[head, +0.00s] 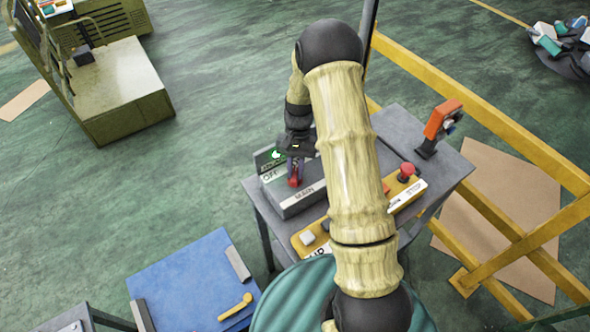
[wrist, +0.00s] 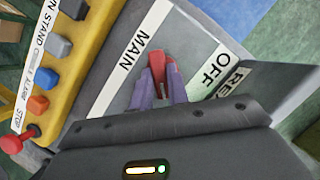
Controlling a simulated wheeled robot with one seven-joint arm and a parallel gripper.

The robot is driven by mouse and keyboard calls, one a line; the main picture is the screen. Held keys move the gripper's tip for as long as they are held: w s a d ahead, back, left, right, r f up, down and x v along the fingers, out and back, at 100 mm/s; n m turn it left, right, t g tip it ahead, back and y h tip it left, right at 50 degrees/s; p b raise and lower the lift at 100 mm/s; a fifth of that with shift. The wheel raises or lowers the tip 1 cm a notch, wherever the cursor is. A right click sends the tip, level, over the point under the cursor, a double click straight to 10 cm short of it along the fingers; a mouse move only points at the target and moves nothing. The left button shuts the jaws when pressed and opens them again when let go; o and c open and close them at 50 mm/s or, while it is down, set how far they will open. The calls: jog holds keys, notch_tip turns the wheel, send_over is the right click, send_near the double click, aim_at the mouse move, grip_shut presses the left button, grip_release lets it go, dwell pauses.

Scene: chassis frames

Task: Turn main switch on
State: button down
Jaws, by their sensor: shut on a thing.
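The main switch is a grey box (head: 303,204) labelled MAIN and OFF on the grey table. It also shows in the wrist view (wrist: 190,50). Its red lever (head: 294,182) stands up from the box; in the wrist view the red lever (wrist: 161,47) lies between my purple fingertips. My gripper (wrist: 166,82) is shut on the lever, and reaches down to it from above in the head view (head: 297,166). The lower part of the lever is partly hidden by the fingers.
A yellow button panel (wrist: 75,50) with a red stop button (head: 407,170) sits beside the switch box. An orange handheld device (head: 440,120) stands at the table's back right. Yellow railing (head: 490,105) runs behind the table. A blue-topped table (head: 190,275) stands at front left.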

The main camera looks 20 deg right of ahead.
jog(key=shift+w+r+m, duration=0.1)
jog(key=shift+m, duration=0.3)
jog(key=c, duration=1.4)
grip_release()
jog(key=shift+o, duration=0.2)
jog(key=b+v, duration=0.4)
jog(key=v, duration=1.3)
jog(key=shift+d+r, duration=0.2)
jog(key=shift+d, duration=0.1)
jog(key=shift+s, duration=0.25)
